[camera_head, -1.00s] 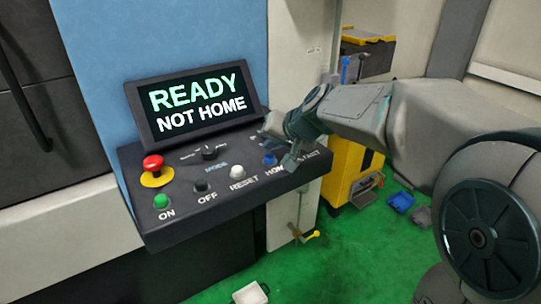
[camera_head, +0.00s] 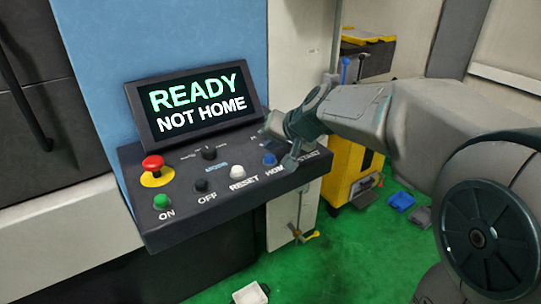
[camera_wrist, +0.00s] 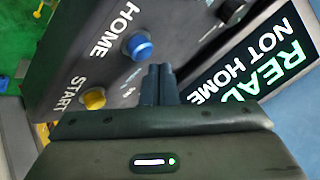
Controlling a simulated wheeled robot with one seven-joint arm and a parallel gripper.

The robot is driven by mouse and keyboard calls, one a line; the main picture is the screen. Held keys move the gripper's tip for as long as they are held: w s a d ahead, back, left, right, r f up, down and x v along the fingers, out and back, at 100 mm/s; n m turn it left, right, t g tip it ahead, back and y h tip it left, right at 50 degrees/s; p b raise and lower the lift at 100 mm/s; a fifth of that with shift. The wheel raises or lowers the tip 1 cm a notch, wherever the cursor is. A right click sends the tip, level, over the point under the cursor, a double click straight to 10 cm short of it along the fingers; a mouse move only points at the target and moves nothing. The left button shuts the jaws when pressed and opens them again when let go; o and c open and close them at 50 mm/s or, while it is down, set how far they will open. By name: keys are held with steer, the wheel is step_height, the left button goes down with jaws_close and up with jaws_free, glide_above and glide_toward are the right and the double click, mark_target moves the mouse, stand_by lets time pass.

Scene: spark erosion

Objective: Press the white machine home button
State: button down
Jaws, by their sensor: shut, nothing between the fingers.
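The control panel (camera_head: 225,199) juts from the machine under a tilted display (camera_head: 196,101) reading READY NOT HOME. The button labelled HOME is blue (camera_head: 270,159), not white; it also shows in the wrist view (camera_wrist: 138,46), standing proud of the panel. My gripper (camera_head: 290,163) is just right of it, over the panel's right part. In the wrist view my fingers (camera_wrist: 159,70) are together and empty, their tips beside and slightly below the blue button. Contact with the button or panel cannot be told.
A yellow START button (camera_wrist: 93,98) is near my fingers in the wrist view. A white RESET button (camera_head: 237,172), a black OFF button (camera_head: 201,186), a green ON button (camera_head: 161,201), a mode knob (camera_head: 209,153) and a red emergency stop (camera_head: 153,163) share the panel.

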mark_target(272, 159)
steer(key=shift+f, duration=0.15)
steer(key=shift+f+b, duration=0.3)
steer(key=shift+b, duration=0.4)
steer(key=shift+f+b, duration=0.4)
steer(key=shift+b, duration=0.05)
stand_by(0.5)
stand_by(0.4)
steer(key=shift+r+p, duration=0.5)
steer(key=shift+r, duration=0.3)
steer(key=shift+r+p, duration=1.8)
steer(key=shift+r, duration=0.8)
steer(key=shift+s+d+f, duration=0.1)
